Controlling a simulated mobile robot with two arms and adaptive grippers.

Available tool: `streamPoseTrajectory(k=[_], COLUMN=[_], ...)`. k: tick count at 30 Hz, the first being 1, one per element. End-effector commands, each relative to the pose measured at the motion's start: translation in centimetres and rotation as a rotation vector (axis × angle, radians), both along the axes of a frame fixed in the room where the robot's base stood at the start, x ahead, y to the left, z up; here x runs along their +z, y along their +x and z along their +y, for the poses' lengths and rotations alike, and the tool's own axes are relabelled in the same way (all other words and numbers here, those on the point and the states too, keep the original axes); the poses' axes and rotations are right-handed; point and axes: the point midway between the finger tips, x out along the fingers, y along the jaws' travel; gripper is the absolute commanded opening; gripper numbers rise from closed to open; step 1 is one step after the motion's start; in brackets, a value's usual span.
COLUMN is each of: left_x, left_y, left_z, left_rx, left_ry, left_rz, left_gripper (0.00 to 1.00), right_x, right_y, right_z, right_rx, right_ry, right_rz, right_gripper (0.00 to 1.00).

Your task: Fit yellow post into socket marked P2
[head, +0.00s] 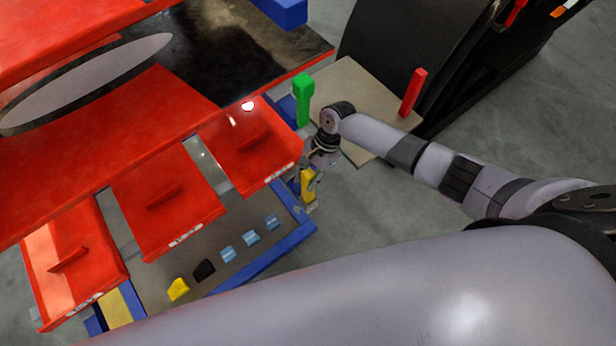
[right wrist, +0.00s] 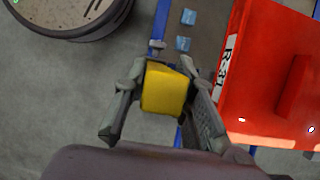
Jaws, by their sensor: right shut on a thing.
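The yellow post (head: 308,188) is held by my right gripper (head: 312,172), just off the right corner of the red panels and near the blue frame edge. In the right wrist view the yellow post (right wrist: 165,90) sits between the two fingers of the right gripper (right wrist: 160,100), end face toward the camera. I cannot make out a socket marked P2 in either view. My left gripper is not in view.
Red panels (head: 165,200) with raised ribs overhang a blue-framed tray (head: 275,252) holding several small yellow, black and light blue pieces. A green post (head: 303,98) stands behind my right gripper. A red post (head: 413,92) stands on a beige board (head: 352,85).

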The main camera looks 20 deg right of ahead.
Motion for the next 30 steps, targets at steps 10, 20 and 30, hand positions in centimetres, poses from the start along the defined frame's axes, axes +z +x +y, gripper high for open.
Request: streamPoseTrajectory(k=[10,20,30], left_x=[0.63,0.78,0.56], left_y=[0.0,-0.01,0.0], left_z=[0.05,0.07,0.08], left_rx=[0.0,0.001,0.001], left_ry=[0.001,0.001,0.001], left_rz=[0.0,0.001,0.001], left_gripper=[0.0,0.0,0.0], right_x=[0.22,0.08,-0.37], right_y=[0.06,0.08,0.06], right_z=[0.09,0.06,0.06], right_rx=[0.0,0.0,0.0], right_ry=[0.001,0.001,0.001], right_rz=[-0.001,-0.001,-0.001], right_gripper=[0.0,0.0,0.0])
